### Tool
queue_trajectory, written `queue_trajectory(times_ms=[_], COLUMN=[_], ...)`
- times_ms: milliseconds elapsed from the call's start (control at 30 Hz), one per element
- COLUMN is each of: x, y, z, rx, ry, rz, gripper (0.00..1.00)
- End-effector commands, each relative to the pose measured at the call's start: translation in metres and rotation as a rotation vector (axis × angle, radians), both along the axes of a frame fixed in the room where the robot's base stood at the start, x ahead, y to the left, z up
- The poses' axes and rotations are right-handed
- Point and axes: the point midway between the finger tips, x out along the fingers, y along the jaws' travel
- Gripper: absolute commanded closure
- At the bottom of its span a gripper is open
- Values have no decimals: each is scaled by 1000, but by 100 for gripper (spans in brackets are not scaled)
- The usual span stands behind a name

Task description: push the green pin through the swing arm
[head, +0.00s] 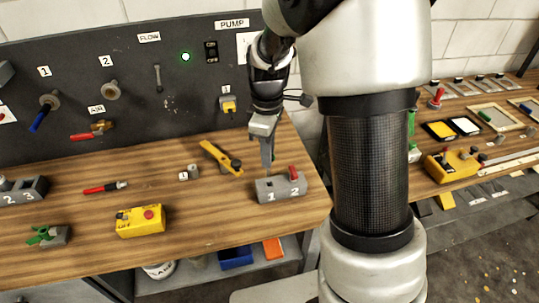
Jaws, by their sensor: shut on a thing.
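My gripper (267,160) points down, its fingers close together, just above the left end of a grey block (282,189) marked 1 and 2. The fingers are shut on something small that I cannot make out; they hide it. A red peg (293,173) stands at the block's 2 end. No green pin shows clearly at the gripper. A green part (42,235) sits on a small grey block at the front left, well away from my gripper. A yellow bar with a black knob (222,158) lies left of my gripper; I cannot tell whether it is the swing arm.
A yellow box with a red button (140,220), a red marker-like tool (104,187) and a small grey block (190,173) are on the bench. A dark panel (150,70) with valves and switches stands behind.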

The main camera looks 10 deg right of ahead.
Motion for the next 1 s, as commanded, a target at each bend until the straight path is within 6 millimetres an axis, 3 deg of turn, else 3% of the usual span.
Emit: queue_trajectory(times_ms=[167,300,500,667,1000], x=[44,84,119,128,128], y=[29,63,102,112,112], z=[21,33,41,40,18], rx=[-6,-7,-1,2,1], ry=[-2,-2,-2,-1,0], rz=[11,13,6,1,1], gripper=[100,100,100,100,100])
